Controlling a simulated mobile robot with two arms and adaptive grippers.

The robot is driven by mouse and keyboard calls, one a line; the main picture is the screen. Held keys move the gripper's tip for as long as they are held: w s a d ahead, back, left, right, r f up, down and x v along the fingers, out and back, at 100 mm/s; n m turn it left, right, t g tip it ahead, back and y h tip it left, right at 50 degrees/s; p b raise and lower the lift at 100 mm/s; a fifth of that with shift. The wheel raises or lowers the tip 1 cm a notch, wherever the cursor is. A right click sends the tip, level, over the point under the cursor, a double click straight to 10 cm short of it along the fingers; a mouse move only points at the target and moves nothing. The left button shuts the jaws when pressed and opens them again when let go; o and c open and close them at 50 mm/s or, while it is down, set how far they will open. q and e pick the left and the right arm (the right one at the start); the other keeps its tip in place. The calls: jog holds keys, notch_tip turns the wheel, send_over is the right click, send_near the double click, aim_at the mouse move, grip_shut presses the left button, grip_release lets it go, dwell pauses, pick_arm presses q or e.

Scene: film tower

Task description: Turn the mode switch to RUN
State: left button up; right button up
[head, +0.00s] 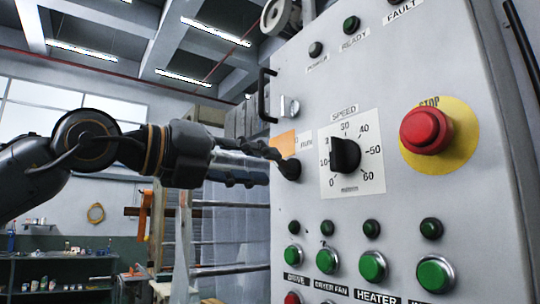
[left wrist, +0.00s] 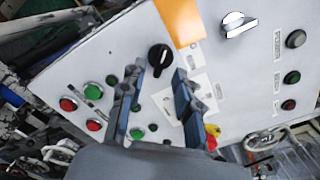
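The mode switch (head: 291,169) is a black knob at the left of the grey control panel (head: 400,205), beside an orange label and the word RUN. In the left wrist view the mode switch (left wrist: 159,58) shows just past my fingertips, in line with the gap between them. My left gripper (head: 270,167) has its fingers apart, with the tips close to the switch; it also shows in the left wrist view (left wrist: 157,72). I cannot tell whether a finger touches the knob, or exactly where the knob points. My right gripper is not in view.
Right of the switch is the SPEED dial (head: 345,155), then the red STOP button (head: 426,130) on yellow. A silver latch (head: 290,107) and black handle (head: 264,95) sit above. Green buttons (head: 326,261) and dark lamps line the lower panel. Shelves (head: 60,275) stand behind.

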aim_at(287, 168)
pick_arm(q)
jog(key=shift+x, duration=1.25)
grip_shut()
